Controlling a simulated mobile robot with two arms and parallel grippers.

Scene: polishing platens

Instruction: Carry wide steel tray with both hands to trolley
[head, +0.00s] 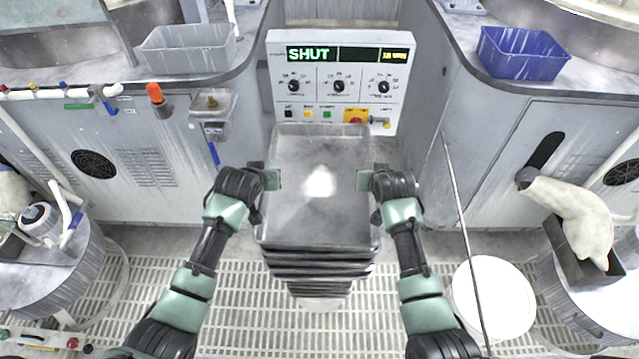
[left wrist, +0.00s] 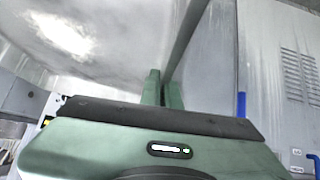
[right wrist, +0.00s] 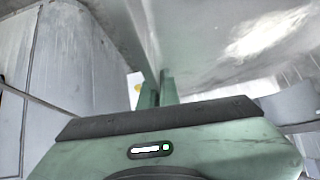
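The wide steel tray (head: 318,215) is a grey rectangular tray with a raised rim and a bright reflection in its middle. It is held in front of me, above the floor grating, and looks empty. My left gripper (head: 272,179) is shut on its left rim; the tray also shows in the left wrist view (left wrist: 110,40). My right gripper (head: 364,180) is shut on its right rim; the tray also shows in the right wrist view (right wrist: 225,45). I cannot make out a trolley in these views.
A control panel (head: 338,75) reading SHUT stands just beyond the tray, between grey cabinets. A grey bin (head: 188,48) and a blue bin (head: 522,53) sit on the counters. At right are a thin rod (head: 457,190), a white round bucket (head: 493,297) and a white cat (head: 580,215).

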